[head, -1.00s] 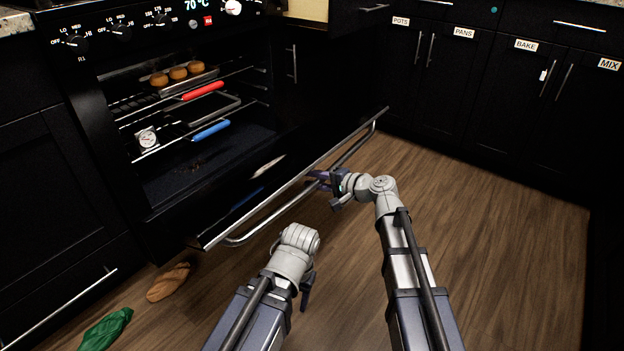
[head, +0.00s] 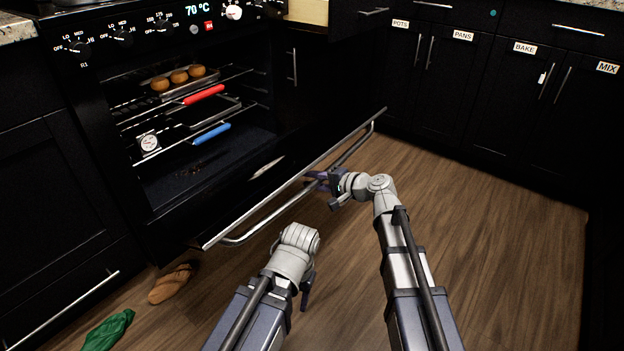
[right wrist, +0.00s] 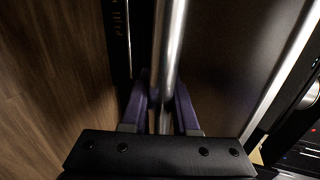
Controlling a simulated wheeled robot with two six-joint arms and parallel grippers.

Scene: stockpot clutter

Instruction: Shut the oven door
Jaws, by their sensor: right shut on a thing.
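The black oven door (head: 266,178) hangs partly open, tilted out from the oven (head: 75,120). A silver handle bar (head: 268,220) runs along its outer side below the bright top edge. My right gripper (head: 315,181) is at the middle of the handle, shut on it. In the right wrist view the handle (right wrist: 170,40) passes between the two purple fingers of that gripper (right wrist: 163,95). My left gripper (head: 307,291) hangs low in front of the door, apart from it; its fingers are mostly hidden behind its own wrist.
Inside the oven, racks hold buns (head: 179,77), a dial thermometer (head: 149,143), and red (head: 204,95) and blue (head: 211,134) grips. A brown shoe-like item (head: 172,283) and green cloth (head: 108,330) lie on the floor at left. Labelled cabinets (head: 490,75) stand at right; the wooden floor there is clear.

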